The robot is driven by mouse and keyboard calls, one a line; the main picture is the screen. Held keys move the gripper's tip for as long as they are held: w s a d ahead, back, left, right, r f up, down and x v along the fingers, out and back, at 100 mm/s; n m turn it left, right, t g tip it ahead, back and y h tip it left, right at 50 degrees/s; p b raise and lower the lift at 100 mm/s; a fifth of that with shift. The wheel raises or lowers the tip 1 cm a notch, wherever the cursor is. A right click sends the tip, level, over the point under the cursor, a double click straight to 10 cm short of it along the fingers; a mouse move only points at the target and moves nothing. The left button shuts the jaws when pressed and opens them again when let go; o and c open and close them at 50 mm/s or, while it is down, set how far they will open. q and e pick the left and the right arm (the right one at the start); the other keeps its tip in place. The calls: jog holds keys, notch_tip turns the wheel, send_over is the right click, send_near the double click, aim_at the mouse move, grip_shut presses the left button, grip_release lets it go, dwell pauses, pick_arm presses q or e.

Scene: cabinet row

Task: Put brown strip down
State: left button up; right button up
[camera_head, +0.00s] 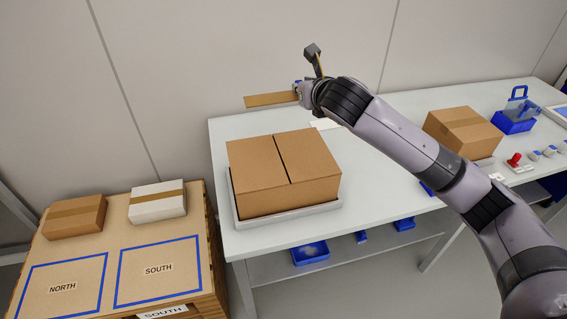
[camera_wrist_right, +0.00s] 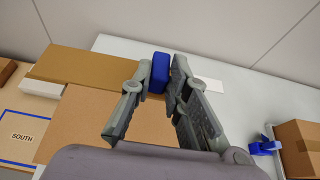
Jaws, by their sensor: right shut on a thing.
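The brown strip (camera_head: 270,99) is a long, flat, thin piece held up in the air near the wall, beyond the large box. It also shows in the right wrist view (camera_wrist_right: 85,68), reaching left from a blue block (camera_wrist_right: 161,70). My right gripper (camera_head: 300,92) is shut on the blue block at the strip's right end. In the wrist view its fingers (camera_wrist_right: 160,78) stand on either side of that block. The large brown box (camera_head: 285,165) has a dark seam across its top and sits on a grey tray (camera_head: 290,219). My left gripper is not in view.
The pale worktable (camera_head: 385,185) has free room right of the box. A taped box (camera_head: 463,130), a blue holder (camera_head: 515,118) and a red knob (camera_head: 514,160) stand further right. A pallet stand with NORTH and SOUTH squares (camera_head: 158,270) holds a brown and a white box (camera_head: 158,203).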

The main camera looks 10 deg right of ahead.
send_over(301, 159)
notch_tip(301, 159, down, 16)
jog(key=shift+r+p, duration=0.2)
jog(key=shift+p, duration=0.1)
jog(key=shift+f, duration=2)
jog(key=shift+f, duration=0.15)
jog(key=o, duration=0.8)
jog(key=shift+c, duration=0.2)
jog(key=shift+r, duration=0.2)
jog(key=v, duration=1.2)
jog(key=shift+b, duration=0.35)
